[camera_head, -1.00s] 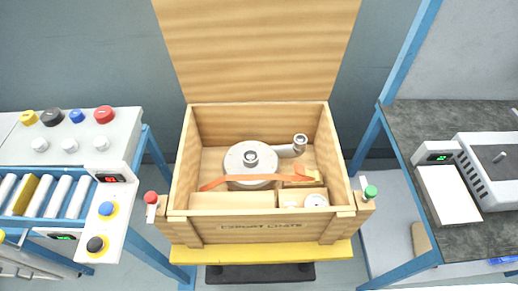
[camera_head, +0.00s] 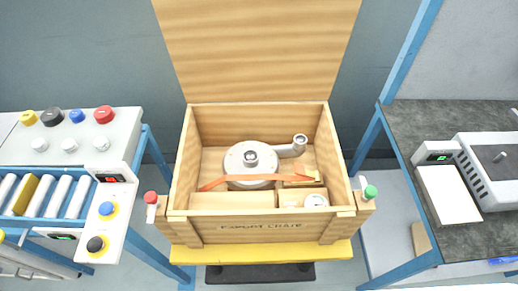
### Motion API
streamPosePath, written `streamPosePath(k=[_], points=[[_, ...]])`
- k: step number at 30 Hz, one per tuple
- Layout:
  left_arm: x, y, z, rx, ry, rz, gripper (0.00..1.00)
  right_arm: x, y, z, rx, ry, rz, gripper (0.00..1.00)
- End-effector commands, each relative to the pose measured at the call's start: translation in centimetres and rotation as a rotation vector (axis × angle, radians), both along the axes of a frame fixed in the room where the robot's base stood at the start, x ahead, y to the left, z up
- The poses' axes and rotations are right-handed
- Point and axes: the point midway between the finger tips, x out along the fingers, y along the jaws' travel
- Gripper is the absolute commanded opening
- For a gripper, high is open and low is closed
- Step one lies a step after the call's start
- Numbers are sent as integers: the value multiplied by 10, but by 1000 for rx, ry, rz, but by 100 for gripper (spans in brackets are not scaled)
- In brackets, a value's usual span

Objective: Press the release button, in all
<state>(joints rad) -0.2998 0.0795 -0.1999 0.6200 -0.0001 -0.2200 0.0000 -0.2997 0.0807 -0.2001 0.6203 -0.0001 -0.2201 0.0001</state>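No label for a release button can be read, so I cannot tell which button it is. The grey panel at the left carries a yellow button (camera_head: 27,118), a black button (camera_head: 52,117), a small blue button (camera_head: 77,116) and a red button (camera_head: 104,114). A red-topped post (camera_head: 151,199) and a green-topped post (camera_head: 369,193) flank the crate. I cannot make out either gripper.
An open wooden crate (camera_head: 262,228) holds a round metal blower (camera_head: 250,160), an orange strap (camera_head: 215,184) and a small gauge (camera_head: 316,200). Rollers (camera_head: 60,196) lie at the left. A dark bench (camera_head: 424,125) at the right carries a grey machine (camera_head: 490,170) and a scale (camera_head: 449,195).

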Motion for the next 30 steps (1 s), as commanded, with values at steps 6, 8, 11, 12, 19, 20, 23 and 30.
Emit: streamPosePath(k=[6,8,11,12,19,20,23,30], points=[[0,0,0,0,0,0,33,0,2,0,2,0,-1,0],[0,0,0,0,0,0,33,0,2,0,2,0,-1,0],[0,0,0,0,0,0,33,0,2,0,2,0,-1,0],[0,0,0,0,0,0,33,0,2,0,2,0,-1,0],[0,0,0,0,1,0,33,0,2,0,2,0,-1,0],[0,0,0,0,0,0,33,0,2,0,2,0,-1,0],[0,0,0,0,0,0,33,0,2,0,2,0,-1,0],[0,0,0,0,0,0,11,0,2,0,2,0,-1,0]])
